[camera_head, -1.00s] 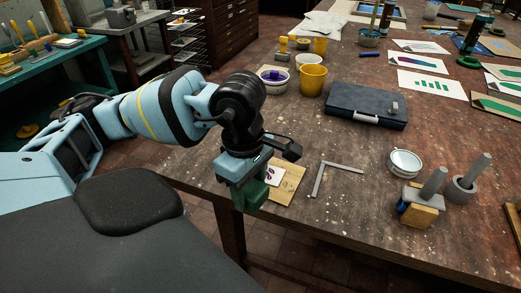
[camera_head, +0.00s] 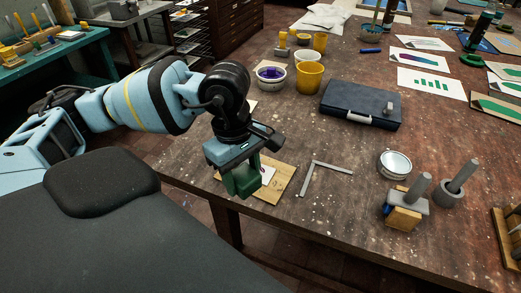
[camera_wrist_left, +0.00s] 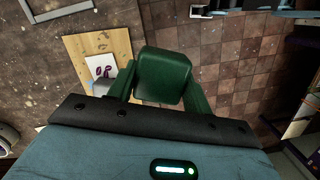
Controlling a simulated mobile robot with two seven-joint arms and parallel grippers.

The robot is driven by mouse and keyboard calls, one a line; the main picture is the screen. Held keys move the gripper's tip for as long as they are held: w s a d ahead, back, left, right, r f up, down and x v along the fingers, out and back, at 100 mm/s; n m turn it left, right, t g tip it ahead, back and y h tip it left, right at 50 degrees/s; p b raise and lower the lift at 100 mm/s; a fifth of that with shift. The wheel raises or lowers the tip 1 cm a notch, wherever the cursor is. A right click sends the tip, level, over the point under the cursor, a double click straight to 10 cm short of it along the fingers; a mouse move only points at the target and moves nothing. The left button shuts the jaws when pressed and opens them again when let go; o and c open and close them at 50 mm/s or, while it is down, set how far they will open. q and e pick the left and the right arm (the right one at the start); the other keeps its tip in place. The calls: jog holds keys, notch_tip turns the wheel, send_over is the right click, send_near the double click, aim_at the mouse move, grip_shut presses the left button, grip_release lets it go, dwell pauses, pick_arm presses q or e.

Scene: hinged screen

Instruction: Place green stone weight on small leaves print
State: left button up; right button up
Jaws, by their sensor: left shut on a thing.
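My left gripper (camera_head: 240,180) is shut on the green stone weight (camera_head: 243,183), a dark green block. In the left wrist view the weight (camera_wrist_left: 165,75) sits between the two fingers. The small leaves print (camera_head: 268,173), a white card with purple leaves, lies on a light wooden board (camera_head: 283,182) at the table's near edge. In the head view the weight partly covers the print and board. In the wrist view the print (camera_wrist_left: 101,66) shows left of the weight, partly hidden by a grey piece. The weight appears above the surface; its exact height is unclear. My right gripper is not in view.
A grey metal angle (camera_head: 322,172) lies right of the board. A dark blue case (camera_head: 360,103), yellow cup (camera_head: 309,77) and bowl (camera_head: 271,76) stand behind. A round tin (camera_head: 394,164) and grey-handled tools (camera_head: 408,203) stand to the right. The floor lies beyond the near edge.

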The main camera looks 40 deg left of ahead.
pick_arm(q)
jog(key=w+a+f, duration=0.1)
jog(key=w+a, duration=0.2)
jog(key=w, duration=0.9)
jog(key=shift+w+a, duration=0.3)
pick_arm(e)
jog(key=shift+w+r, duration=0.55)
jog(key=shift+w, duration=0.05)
pick_arm(q)
jog(key=shift+f+p, duration=0.1)
jog(key=shift+p, duration=0.2)
jog(key=shift+f, duration=1.7)
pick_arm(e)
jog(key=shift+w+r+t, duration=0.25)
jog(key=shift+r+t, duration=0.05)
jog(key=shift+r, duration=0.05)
pick_arm(q)
jog(key=shift+f, duration=0.15)
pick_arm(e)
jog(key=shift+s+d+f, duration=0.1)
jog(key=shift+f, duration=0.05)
pick_arm(q)
jog(key=shift+f, duration=0.3)
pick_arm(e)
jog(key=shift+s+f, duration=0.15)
pick_arm(q)
jog(key=shift+f, duration=0.15)
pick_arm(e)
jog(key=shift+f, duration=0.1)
